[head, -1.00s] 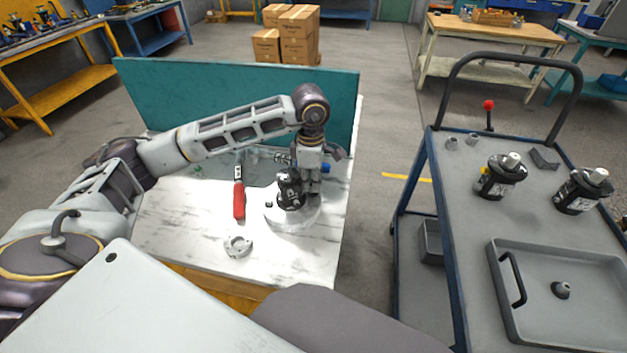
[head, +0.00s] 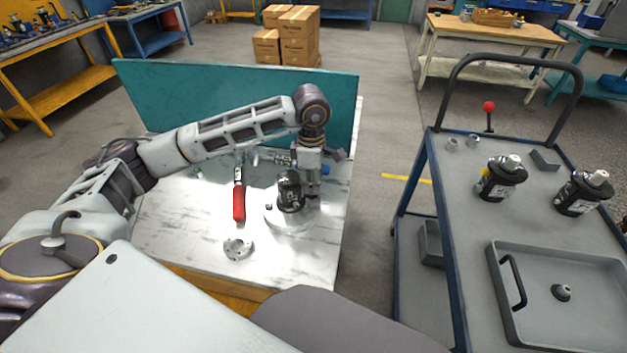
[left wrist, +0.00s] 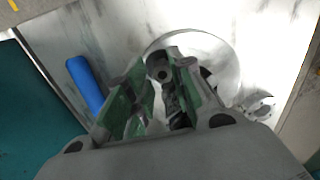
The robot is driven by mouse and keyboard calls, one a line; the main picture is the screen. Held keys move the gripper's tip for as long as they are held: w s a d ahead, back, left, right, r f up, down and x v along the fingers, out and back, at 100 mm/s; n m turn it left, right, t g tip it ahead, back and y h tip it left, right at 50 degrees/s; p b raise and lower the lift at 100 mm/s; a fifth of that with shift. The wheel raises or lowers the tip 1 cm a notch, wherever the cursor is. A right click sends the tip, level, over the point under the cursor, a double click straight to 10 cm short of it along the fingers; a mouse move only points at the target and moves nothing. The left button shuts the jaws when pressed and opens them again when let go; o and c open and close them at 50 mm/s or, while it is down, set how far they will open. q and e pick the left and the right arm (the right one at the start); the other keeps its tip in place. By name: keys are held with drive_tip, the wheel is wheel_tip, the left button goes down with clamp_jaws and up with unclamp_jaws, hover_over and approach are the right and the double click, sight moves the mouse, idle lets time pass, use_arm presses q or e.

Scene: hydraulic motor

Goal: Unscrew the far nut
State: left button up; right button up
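A black motor (head: 291,190) stands upright on a round pale base (head: 284,219) on the white marbled bench. My left gripper (head: 314,190) points down right beside the motor, on its right. In the left wrist view its green-padded fingers (left wrist: 162,82) are apart, with a small grey part with a dark hole (left wrist: 163,72) showing between the tips. I cannot tell whether the fingers touch it. The far nut cannot be made out clearly; the gripper covers that side. My right gripper is not in view.
A red-handled tool (head: 239,200) and a grey ring with holes (head: 238,249) lie left of the base. A blue handle (left wrist: 86,86) lies near the gripper. A teal panel (head: 230,100) closes the bench's back. A cart (head: 450,220) on the right holds two motors and a tray.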

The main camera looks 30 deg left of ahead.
use_arm(q)
drive_tip(key=shift+a+r+p, duration=0.2)
drive_tip(key=shift+r+p, duration=0.1)
drive_tip(key=shift+r, duration=0.5)
drive_tip(key=shift+a+r+p, duration=0.2)
drive_tip(key=shift+r+p, duration=0.1)
drive_tip(key=shift+r, duration=0.5)
drive_tip(key=shift+s, duration=0.1)
drive_tip(key=shift+c, duration=0.4)
drive_tip(key=o, duration=0.6)
drive_tip(key=shift+f, duration=0.1)
drive_tip(key=shift+d, duration=0.1)
drive_tip(key=shift+r+p, duration=0.8)
drive_tip(key=shift+r, duration=0.75)
drive_tip(key=shift+s+r+p, duration=0.15)
drive_tip(key=shift+r+p, duration=0.65)
drive_tip(key=shift+r, duration=0.8)
